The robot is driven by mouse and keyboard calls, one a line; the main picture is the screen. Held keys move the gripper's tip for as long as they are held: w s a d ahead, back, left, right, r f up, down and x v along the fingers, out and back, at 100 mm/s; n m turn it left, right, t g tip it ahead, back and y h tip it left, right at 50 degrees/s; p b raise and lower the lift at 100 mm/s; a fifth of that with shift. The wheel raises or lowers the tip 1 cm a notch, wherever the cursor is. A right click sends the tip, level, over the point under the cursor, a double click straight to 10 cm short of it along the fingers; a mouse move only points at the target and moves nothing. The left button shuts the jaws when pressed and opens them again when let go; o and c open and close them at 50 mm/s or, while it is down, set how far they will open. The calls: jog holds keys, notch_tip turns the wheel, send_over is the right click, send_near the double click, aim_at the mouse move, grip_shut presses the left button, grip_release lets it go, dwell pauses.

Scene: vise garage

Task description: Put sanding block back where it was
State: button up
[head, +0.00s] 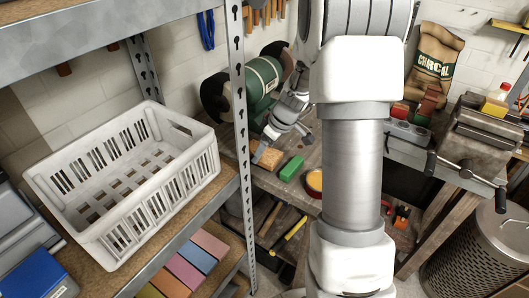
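My gripper (280,143) hangs over the workbench at the back, left of my arm's column. Its two fingers look spread apart, with nothing seen between them. A tan-orange block (268,157) lies on the bench just below the left fingertip; I cannot tell whether they touch. A green block (291,168) lies to its right, apart from the fingers. Which of these is the sanding block I cannot tell for sure.
A white plastic crate (135,212) stands empty on the metal shelf at left. The shelf's upright post (238,90) is near the gripper. A green and black rounded machine (258,82) stands behind it.

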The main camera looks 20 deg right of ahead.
jog(key=shift+f, duration=0.5)
jog(key=shift+f, duration=0.2)
jog(key=o, duration=1.2)
jog(key=shift+r, duration=0.1)
jog(key=shift+r, duration=0.2)
jog(key=p+v, duration=0.1)
jog(key=v, duration=1.1)
